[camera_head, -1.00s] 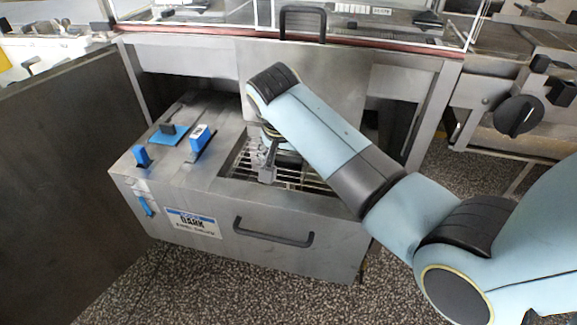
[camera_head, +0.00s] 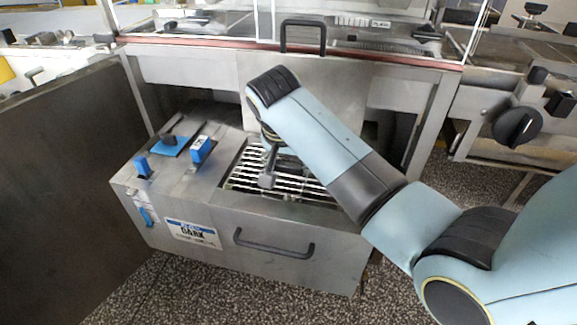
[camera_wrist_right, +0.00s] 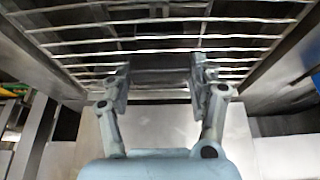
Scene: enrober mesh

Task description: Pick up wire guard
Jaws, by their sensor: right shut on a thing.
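The wire guard (camera_head: 300,186) is a grid of pale metal bars at the opening in the top of the steel tank. My right gripper (camera_head: 267,181) points down onto the guard's near left part and is shut on it. My right forearm hides part of the guard's right side. My left gripper is not in view.
The steel tank (camera_head: 200,262) has a dark front handle (camera_head: 272,244) and a label (camera_head: 193,233). Blue-marked controls (camera_head: 200,149) stand on its left top. A steel panel with a black handle (camera_head: 303,37) rises behind. A dark wall (camera_head: 70,180) stands left.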

